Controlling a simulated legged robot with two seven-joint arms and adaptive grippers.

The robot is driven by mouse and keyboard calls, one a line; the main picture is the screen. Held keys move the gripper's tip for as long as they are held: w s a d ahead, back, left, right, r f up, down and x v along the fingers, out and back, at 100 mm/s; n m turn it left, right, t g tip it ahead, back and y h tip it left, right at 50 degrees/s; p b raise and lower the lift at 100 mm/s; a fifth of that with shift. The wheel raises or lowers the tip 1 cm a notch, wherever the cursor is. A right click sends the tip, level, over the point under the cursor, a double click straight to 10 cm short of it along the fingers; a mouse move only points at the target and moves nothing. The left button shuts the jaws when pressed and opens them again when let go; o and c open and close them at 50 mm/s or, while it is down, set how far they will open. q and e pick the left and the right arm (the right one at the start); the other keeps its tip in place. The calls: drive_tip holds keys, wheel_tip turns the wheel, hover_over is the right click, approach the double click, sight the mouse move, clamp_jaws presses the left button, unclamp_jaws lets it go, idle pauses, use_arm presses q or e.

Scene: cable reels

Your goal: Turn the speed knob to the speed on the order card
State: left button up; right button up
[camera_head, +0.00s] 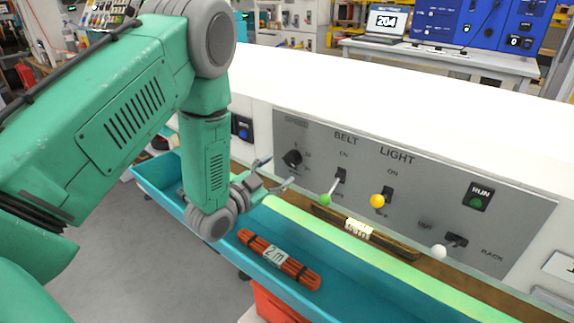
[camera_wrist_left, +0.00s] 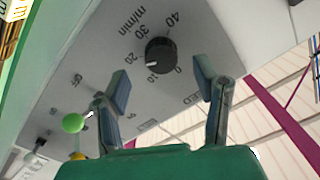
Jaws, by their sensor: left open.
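The black speed knob (camera_head: 292,158) sits at the left end of the grey control panel (camera_head: 300,125). In the left wrist view the knob (camera_wrist_left: 161,55) shows a white pointer mark on its left side, toward the numbers 20 and 10; the exact setting is hard to tell. My left gripper (camera_head: 280,171) is open just in front of the knob. In the left wrist view its two fingers (camera_wrist_left: 163,88) stand apart below the knob, not touching it. I cannot make out a readable order card; a white sheet (camera_head: 562,266) is cut off at the right edge.
A blue trough (camera_head: 390,285) below holds an orange bundle (camera_head: 280,260) tagged 2 m.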

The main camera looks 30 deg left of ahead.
use_arm(q)
drive_tip(key=s, duration=0.7)
drive_tip(key=shift+a, duration=0.3)
drive_tip(key=shift+f, duration=0.1)
drive_tip(key=s+d+f+n+g+b, duration=0.1)
drive_tip(key=s+d+f+g+b, duration=0.2)
drive_tip(key=f, duration=0.6)
drive_tip(key=s+d+f+n+g+b, duration=0.15)
drive_tip(key=s+f+g, duration=0.3)
drive_tip(key=f, duration=0.45)
drive_tip(key=s+d+f+n+g+b, duration=0.1)
drive_tip(key=s+f+g, duration=0.4)
drive_tip(key=s, duration=0.5)
drive_tip(key=s+d+f+n+g+y+b, duration=0.1)
drive_tip(key=s+d+f+n+g, duration=0.1)
drive_tip(key=s+d+f+g, duration=0.3)
drive_tip(key=s+f, duration=0.1)
drive_tip(key=s, duration=0.3)
drive_tip(key=shift+s+f+n, duration=0.25)
drive_tip(key=shift+s+n, duration=0.1)
drive_tip(key=shift+s, duration=0.05)
